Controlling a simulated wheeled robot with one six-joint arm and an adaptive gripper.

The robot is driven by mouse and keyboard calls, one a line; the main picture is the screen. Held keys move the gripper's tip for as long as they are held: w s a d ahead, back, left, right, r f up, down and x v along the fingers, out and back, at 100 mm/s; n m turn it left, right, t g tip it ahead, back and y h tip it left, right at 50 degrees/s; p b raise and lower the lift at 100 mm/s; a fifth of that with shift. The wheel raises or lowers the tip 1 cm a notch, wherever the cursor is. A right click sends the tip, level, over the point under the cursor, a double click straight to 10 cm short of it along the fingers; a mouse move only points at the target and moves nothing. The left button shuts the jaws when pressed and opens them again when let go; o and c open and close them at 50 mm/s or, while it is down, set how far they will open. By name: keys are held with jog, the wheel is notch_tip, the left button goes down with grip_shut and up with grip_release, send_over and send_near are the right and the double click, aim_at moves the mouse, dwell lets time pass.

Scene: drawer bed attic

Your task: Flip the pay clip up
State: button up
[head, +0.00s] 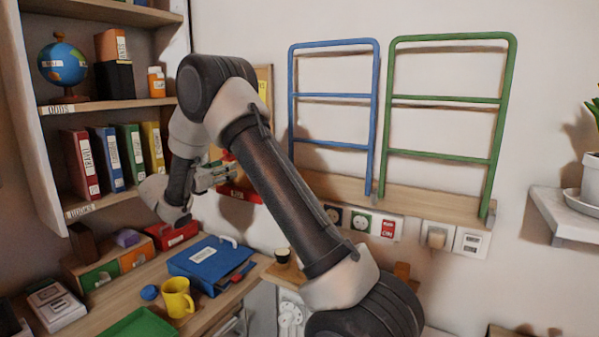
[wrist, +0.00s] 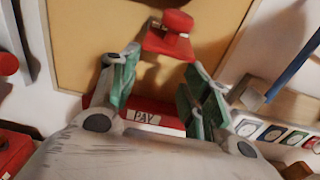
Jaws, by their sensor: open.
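The pay clip (wrist: 143,117) is a red bar with a white PAY label, at the lower edge of a cork board in the wrist view. A red piece with a round knob (wrist: 177,24) stands out above it; I cannot tell how the two join. In the head view, red (head: 240,194) shows behind my gripper (head: 213,178). My gripper also shows in the wrist view (wrist: 163,60). Its green-padded fingers are open and empty, one on each side of the PAY bar. Contact cannot be told. My gripper hides parts of the clip.
A blue rail (head: 333,95) and a green rail (head: 445,98) are on the wall to the right. Below them is a row of sockets and switches (head: 361,221). A bookshelf (head: 105,108) stands left. The desk holds a blue folder (head: 210,257) and yellow mug (head: 177,296).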

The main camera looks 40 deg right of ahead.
jog(key=s+d+r+m+g+y, duration=0.2)
jog(key=s+m+y, duration=0.1)
jog(key=s, duration=0.7)
jog(key=s+d+r+m+g+y, duration=0.1)
jog(key=s+d+m+g+y, duration=0.1)
jog(key=s+m, duration=0.4)
jog(key=s+d+r+m+g+y, duration=0.2)
jog(key=s+d+m+g+y, duration=0.1)
jog(key=s, duration=1.2)
jog(key=shift+s+d+r+m+y, duration=0.15)
jog(key=shift+s+r+m+y, duration=0.3)
jog(key=shift+m, duration=0.75)
jog(key=shift+w+f, duration=0.1)
jog(key=shift+w, duration=0.05)
